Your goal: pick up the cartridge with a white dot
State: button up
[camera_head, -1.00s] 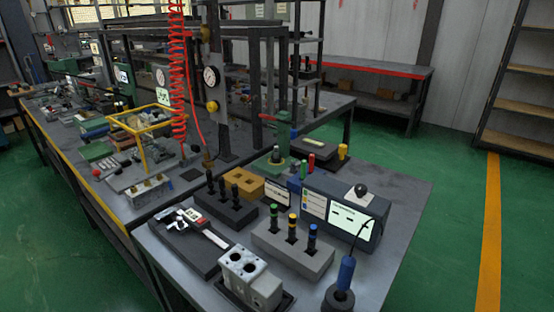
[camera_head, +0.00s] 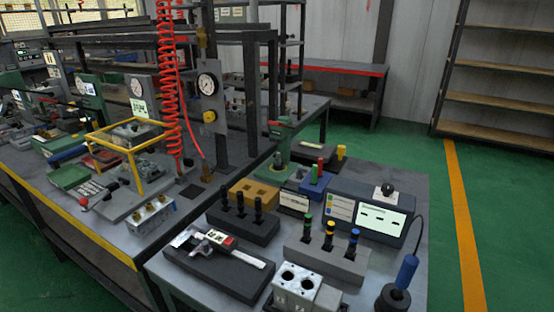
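Several dark upright cartridges are in view, but I cannot make out a white dot on any of them. A dark block (camera_head: 236,230) on the near table holds black cartridges (camera_head: 240,204) standing in a row. A grey block (camera_head: 325,262) to its right holds cartridges with green, yellow and blue bands; the yellow-banded one (camera_head: 328,236) stands in the middle. A light metal valve block (camera_head: 297,288) with two open round bores on top stands at the front, cut by the lower picture edge. My gripper is not in view.
A caliper (camera_head: 225,242) lies on a dark pad at the front left. A grey box with a light panel (camera_head: 382,219) and a blue-handled tool (camera_head: 406,270) stand at the right. A red coiled hose (camera_head: 166,80) hangs above the left bench. Green floor is clear at right.

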aim_at(278, 159)
jog(key=i+j+z, duration=0.2)
jog(key=j, duration=0.6)
jog(key=i+j+z, duration=0.15)
jog(key=j, duration=0.7)
jog(key=j+z, duration=0.2)
jog(key=j, duration=0.6)
